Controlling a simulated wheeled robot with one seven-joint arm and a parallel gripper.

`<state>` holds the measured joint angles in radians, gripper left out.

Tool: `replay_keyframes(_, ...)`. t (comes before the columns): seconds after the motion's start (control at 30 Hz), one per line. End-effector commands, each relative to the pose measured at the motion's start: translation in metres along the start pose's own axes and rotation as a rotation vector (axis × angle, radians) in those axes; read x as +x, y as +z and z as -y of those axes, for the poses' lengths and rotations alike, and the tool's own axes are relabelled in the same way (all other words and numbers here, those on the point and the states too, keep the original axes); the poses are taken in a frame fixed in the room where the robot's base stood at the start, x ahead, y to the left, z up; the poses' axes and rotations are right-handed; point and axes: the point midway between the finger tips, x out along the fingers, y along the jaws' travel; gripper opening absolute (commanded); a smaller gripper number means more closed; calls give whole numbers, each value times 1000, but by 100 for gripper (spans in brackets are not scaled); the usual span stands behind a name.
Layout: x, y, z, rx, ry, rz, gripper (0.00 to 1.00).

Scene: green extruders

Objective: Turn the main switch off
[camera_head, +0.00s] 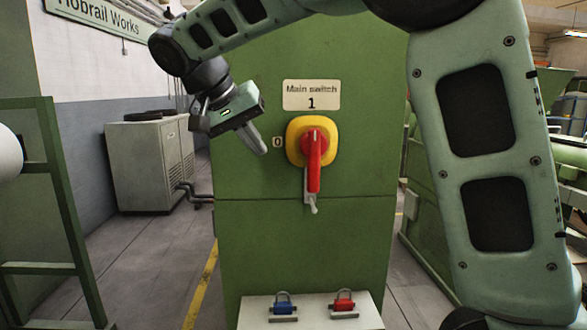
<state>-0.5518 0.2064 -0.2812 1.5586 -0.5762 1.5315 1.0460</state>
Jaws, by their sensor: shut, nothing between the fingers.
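The main switch is a red rotary handle (315,148) on a yellow plate (297,130), mounted on the front of a green cabinet (300,235). The handle stands vertical, its long red part pointing down. A label (311,95) above reads "Main switch" with "1" under it. A small "0" mark (277,142) sits left of the yellow plate. A light grey piece (311,203) hangs just below the handle. My gripper (262,150) is shut and empty, left of the switch near the "0". Its fingers point down and right, apart from the handle in the picture.
A ledge (313,318) at the cabinet's foot holds a blue padlock (283,305) and a red padlock (343,303). A green frame (62,190) stands at left, a grey unit (150,165) behind. My arm covers much of the right side.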

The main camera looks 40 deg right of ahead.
Motion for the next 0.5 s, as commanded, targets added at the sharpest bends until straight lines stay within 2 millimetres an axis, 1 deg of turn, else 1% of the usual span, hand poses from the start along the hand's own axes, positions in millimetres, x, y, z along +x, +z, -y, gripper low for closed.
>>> replay_keyframes(0.03, 7, 0, -2, -1, 4, 3, 0)
replay_keyframes(0.4, 82, -1, -3, -1, 4, 4, 0)
replay_keyframes(0.5, 87, -1, -18, 0, 1, 3, 0)
